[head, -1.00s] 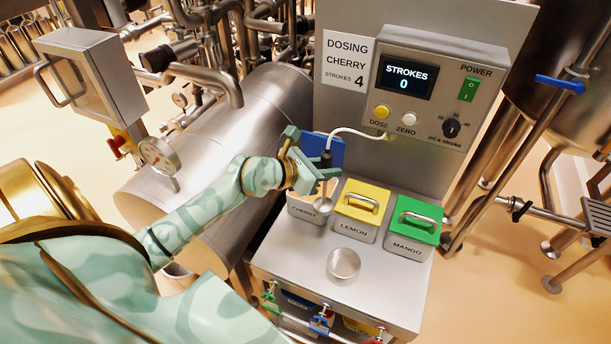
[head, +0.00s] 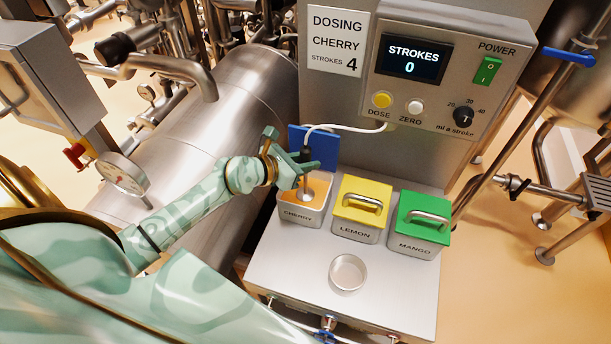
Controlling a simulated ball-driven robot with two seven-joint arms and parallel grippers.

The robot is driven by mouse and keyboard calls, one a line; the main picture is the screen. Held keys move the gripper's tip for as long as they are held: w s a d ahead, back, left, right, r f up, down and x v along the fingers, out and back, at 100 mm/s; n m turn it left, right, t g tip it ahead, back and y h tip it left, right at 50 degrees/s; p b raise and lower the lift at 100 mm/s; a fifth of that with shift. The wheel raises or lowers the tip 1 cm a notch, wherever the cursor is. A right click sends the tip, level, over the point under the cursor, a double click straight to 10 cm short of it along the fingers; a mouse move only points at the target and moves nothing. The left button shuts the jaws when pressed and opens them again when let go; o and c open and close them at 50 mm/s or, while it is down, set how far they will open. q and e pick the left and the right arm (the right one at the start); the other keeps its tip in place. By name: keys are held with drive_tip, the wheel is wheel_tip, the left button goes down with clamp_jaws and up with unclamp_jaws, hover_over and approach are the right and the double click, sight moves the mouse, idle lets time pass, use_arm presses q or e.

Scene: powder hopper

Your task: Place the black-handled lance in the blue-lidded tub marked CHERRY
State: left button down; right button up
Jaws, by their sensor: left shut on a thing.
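The CHERRY tub (head: 302,216) stands at the left of the row of tubs. Its blue lid (head: 327,146) is raised upright at the back, and orange powder shows inside. My left gripper (head: 303,168) is above the tub, shut on the black handle of the lance (head: 306,155). The lance points down, and its pale round lower end is inside the tub's opening, at or in the powder; its exact depth I cannot tell. A white hose runs from the lance top to the control box. My right gripper is not in view.
The LEMON tub (head: 359,210) with yellow lid and MANGO tub (head: 419,226) with green lid stand closed to the right. An empty round metal dish (head: 348,273) sits in front. The dosing panel (head: 440,75) reads STROKES 0; a sign (head: 337,40) reads DOSING CHERRY, STROKES 4.

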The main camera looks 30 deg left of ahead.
use_arm(q)
wheel_tip(320, 180, down, 4)
drive_tip(key=shift+f+b, duration=0.1)
drive_tip(key=shift+b, duration=0.9)
drive_tip(key=c, duration=1.6)
unclamp_jaws()
drive_tip(key=o, duration=0.4)
drive_tip(key=shift+s+r, duration=0.1)
drive_tip(key=shift+r, duration=0.1)
drive_tip(key=p+v, duration=0.1)
drive_tip(key=v, duration=1.1)
drive_tip(key=shift+p, duration=0.4)
